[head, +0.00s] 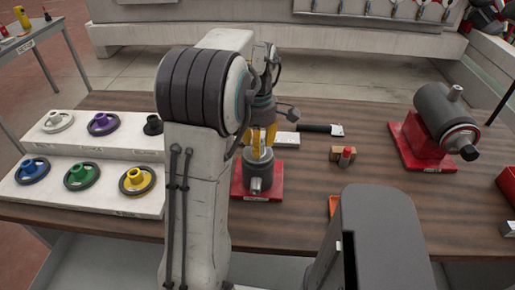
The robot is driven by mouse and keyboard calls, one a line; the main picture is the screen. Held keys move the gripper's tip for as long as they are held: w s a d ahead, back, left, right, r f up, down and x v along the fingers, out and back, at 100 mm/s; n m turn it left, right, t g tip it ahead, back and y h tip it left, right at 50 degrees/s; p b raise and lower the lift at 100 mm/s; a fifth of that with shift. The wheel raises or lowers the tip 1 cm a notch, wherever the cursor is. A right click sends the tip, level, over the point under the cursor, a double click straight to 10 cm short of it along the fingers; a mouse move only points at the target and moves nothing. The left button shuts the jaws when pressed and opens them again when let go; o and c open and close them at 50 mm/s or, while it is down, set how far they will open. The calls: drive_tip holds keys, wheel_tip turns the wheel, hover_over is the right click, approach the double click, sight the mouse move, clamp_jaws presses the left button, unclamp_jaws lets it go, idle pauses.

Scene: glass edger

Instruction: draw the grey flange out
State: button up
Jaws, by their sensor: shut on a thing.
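My gripper (262,146), with yellow fingers, is shut on a small grey metal piece, which I take to be the grey flange (258,142). It is just above a short grey cylindrical holder (258,166) on a red base plate (240,188). The piece looks upright. Whether its lower end is still inside the holder cannot be told. My arm hides part of the area to the left of the holder.
At left, a white two-step rack (110,205) bears several coloured flanged pieces, including a pale grey one (59,121). A grey machine (445,115) on a red base stands at right. A small box with a red-capped item (347,155) lies right of the holder.

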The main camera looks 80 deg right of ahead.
drive_tip(key=shift+r+p, duration=0.7)
drive_tip(key=shift+r, duration=0.1)
idle(0.5)
drive_tip(key=shift+r+p, duration=3.65)
drive_tip(key=shift+r, duration=0.4)
clamp_jaws()
drive_tip(key=shift+r+p, duration=1.75)
drive_tip(key=shift+r, duration=0.25)
